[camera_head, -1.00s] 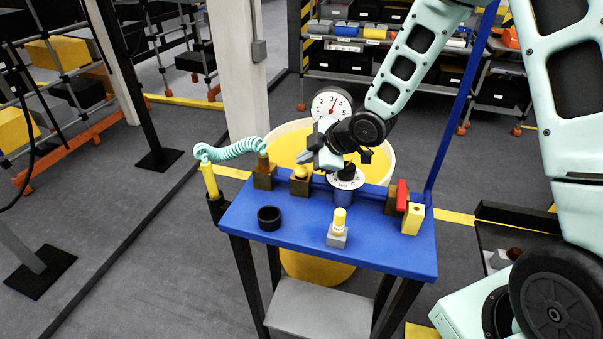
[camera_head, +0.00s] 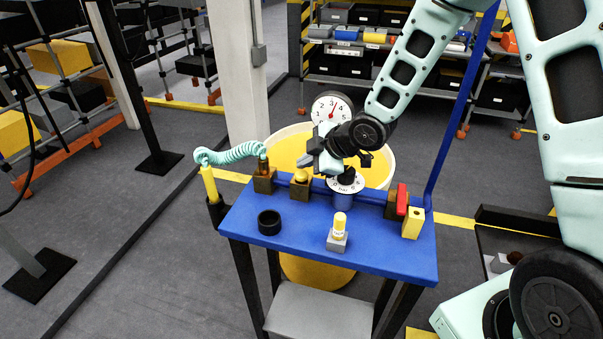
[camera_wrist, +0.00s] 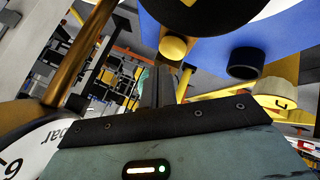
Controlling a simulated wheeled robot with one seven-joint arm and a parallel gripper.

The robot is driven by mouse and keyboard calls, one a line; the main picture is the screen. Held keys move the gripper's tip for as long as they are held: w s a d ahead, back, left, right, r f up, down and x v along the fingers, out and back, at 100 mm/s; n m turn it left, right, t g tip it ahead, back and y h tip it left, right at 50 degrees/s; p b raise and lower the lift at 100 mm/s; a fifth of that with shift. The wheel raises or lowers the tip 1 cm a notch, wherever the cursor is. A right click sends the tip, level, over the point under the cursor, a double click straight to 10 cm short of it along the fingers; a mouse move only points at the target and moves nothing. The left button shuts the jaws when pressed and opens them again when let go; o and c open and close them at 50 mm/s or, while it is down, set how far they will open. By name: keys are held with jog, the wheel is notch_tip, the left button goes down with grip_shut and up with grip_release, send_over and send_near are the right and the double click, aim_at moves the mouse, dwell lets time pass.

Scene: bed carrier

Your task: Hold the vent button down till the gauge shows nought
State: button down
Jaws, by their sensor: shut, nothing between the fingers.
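The vent button appears to be the yellow round knob (camera_head: 301,176) on a brass block at the table's back edge. It also shows in the wrist view (camera_wrist: 173,47). My gripper (camera_head: 306,161) is shut and empty, just above and behind this button in the head view. In the wrist view its fingers (camera_wrist: 160,85) point toward the button. I cannot tell whether they touch it. The white gauge (camera_head: 332,107) stands behind the table. Its red needle points up and slightly right, off nought; the exact reading is too small. Its "bar" face fills the wrist view's lower left (camera_wrist: 30,140).
The blue table (camera_head: 290,240) carries a numbered dial with a black knob (camera_head: 346,178), a black ring (camera_head: 269,222), a grey block with a yellow top (camera_head: 338,232), and a red lever (camera_head: 402,199). A coiled hose (camera_head: 230,153) is at left. A yellow bin (camera_head: 292,148) stands behind.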

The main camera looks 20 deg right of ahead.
aim_at(306, 175)
dwell(0.8)
jog(key=shift+f+b, duration=0.45)
jog(key=shift+f+b, duration=0.4)
jog(key=shift+f, duration=0.1)
dwell(1.9)
dwell(1.2)
jog(key=shift+r+p, duration=0.75)
jog(key=shift+r, duration=0.2)
notch_tip(306, 175, up, 5)
jog(key=p, duration=0.4)
